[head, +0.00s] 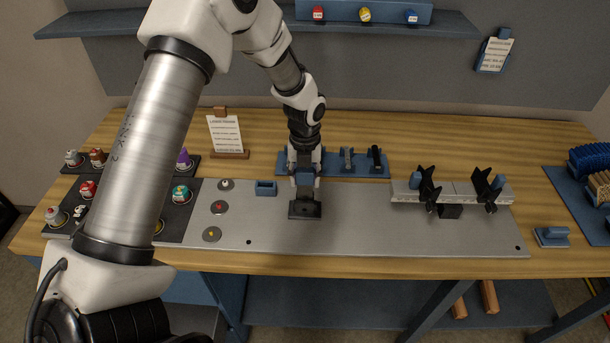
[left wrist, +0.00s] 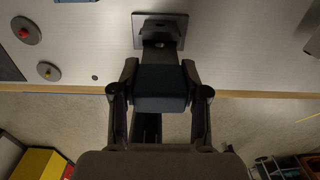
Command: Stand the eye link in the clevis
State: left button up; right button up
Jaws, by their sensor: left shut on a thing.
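My left gripper (head: 305,168) points down at the middle of the bench, above a dark clevis (head: 305,210) with a square foot on the grey plate. It is shut on a dark blue block-like piece, which I take to be the eye link (head: 305,181). In the left wrist view the fingers (left wrist: 161,95) close on both sides of this eye link (left wrist: 162,80). The clevis (left wrist: 160,22) shows just beyond it. The link's lower end lines up with the clevis, but I cannot tell whether it is inside. My right gripper is not in view.
A blue rack (head: 333,171) with upright dark and grey parts stands behind the gripper. A small blue block (head: 266,188) sits left of the clevis. A rail with black brackets (head: 452,192) stands to the right. The grey plate (head: 355,225) is clear between.

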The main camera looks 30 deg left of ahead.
aim_at(305, 190)
pick_arm(q)
jog(key=shift+f, duration=0.3)
jog(key=shift+f, duration=0.15)
jog(key=shift+f+b, duration=0.65)
jog(key=shift+f, duration=0.55)
jog(key=o, duration=1.6)
jog(key=shift+o, duration=0.2)
notch_tip(305, 190, up, 5)
jog(key=p, duration=0.4)
jog(key=shift+r, duration=0.1)
